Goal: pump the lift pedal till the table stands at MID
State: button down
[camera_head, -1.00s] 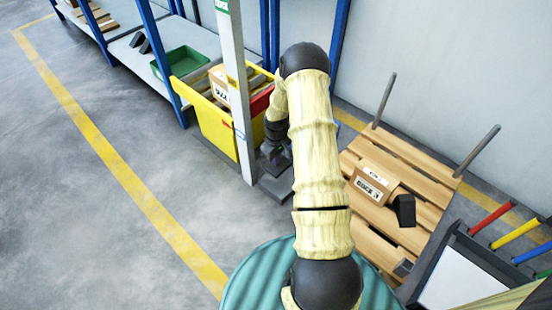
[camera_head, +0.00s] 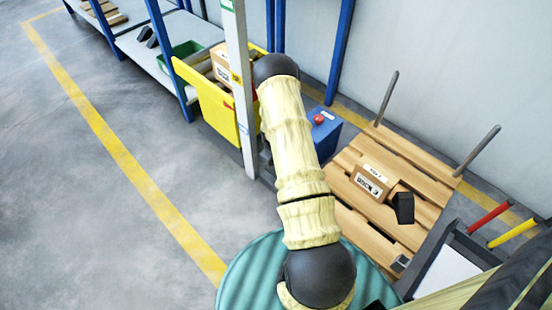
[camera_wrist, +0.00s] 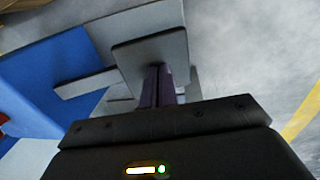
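In the wrist view my gripper (camera_wrist: 158,72) has its two dark fingers together with nothing between them. Its tips meet or overlap the edge of a grey flat plate (camera_wrist: 150,50), which looks like the pedal; I cannot tell whether they touch. A smaller grey bar (camera_wrist: 86,83) lies left of it, by the blue unit (camera_wrist: 45,72). In the head view my arm hides the gripper and pedal. The blue unit with a red button (camera_head: 326,132) shows right of the arm. A pale upright post (camera_head: 238,60) carries a green label at its top and a yellow one lower. The table's height cannot be read.
A yellow bin (camera_head: 190,84) holding a carton stands behind the post, beside blue-framed shelves (camera_head: 170,30). A wooden pallet (camera_head: 415,165) with a carton (camera_head: 370,182) and two grey posts lies at right. The floor left of the yellow line (camera_head: 130,165) is clear.

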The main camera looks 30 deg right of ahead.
jog(key=shift+s+a+f, duration=0.25)
jog(key=shift+f, duration=0.2)
jog(key=shift+r, duration=0.1)
jog(key=shift+a+r+p, duration=0.1)
jog(key=shift+r+p, duration=0.45)
jog(key=shift+p, duration=0.15)
jog(key=a+r+p, duration=0.3)
jog(key=r+p, duration=0.5)
jog(key=r, duration=0.5)
jog(key=shift+s, duration=0.25)
